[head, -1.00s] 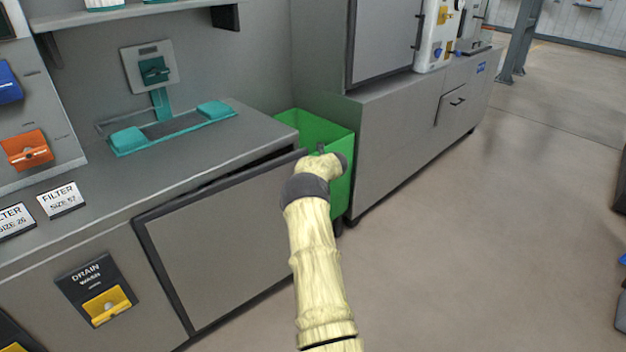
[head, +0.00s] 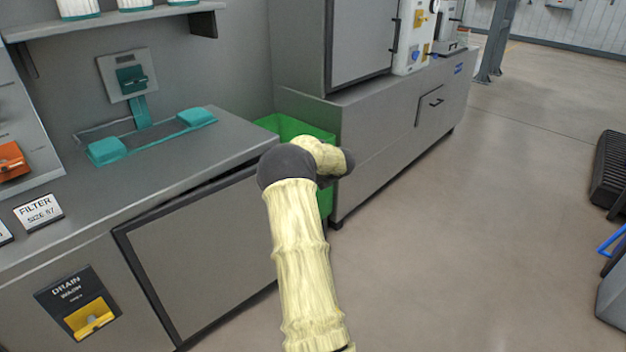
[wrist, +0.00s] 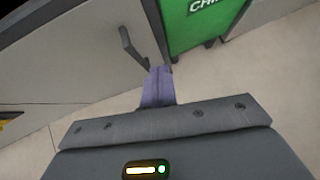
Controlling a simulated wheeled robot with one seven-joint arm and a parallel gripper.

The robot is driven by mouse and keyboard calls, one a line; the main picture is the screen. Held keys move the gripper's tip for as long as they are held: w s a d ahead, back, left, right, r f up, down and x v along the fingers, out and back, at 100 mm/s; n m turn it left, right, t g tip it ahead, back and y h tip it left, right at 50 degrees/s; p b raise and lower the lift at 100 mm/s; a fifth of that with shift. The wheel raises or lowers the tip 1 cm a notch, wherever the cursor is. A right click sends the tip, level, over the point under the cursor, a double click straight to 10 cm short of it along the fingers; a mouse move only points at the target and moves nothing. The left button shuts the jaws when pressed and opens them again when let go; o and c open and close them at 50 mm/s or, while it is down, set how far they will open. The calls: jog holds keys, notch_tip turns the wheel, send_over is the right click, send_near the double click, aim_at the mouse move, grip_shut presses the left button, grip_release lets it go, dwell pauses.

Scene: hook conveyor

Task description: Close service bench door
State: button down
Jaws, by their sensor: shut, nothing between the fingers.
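The service bench door (head: 200,260) is a grey panel with a black frame, under the countertop of the bench (head: 60,215). It stands close to the bench front, and a thin dark gap seems to show along its top edge. In the wrist view the door (wrist: 85,62) shows with its dark bar handle (wrist: 133,48). My gripper (wrist: 158,84) is shut and empty, its purple fingertips just below the handle, close to the door's edge. I cannot tell whether they touch it. In the head view my arm hides the gripper and the door's right end.
A green bin (head: 290,128) stands right of the door, between the bench and a grey cabinet (head: 395,140); it shows close to my fingers in the wrist view (wrist: 195,25). Open floor (head: 480,240) lies to the right. A black slatted object (head: 610,170) is at the far right.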

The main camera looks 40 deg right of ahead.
jog(key=s+a+r+m+h, duration=0.15)
jog(key=a+r+m, duration=0.25)
jog(key=a+m, duration=0.5)
jog(key=s+a+r+m+h, duration=0.15)
jog(key=a+r+m, duration=0.25)
jog(key=a+m, duration=0.55)
jog(key=s+a+f+m+g+y, duration=0.2)
jog(key=s+a+m, duration=0.6)
jog(key=s+a, duration=0.4)
jog(key=s+a+f+m+g+y, duration=0.2)
jog(key=s+a+m+g, duration=0.2)
jog(key=s+a+m, duration=0.4)
jog(key=s+a, duration=0.4)
jog(key=shift+s+a+f, duration=0.2)
jog(key=shift+s+a, duration=0.05)
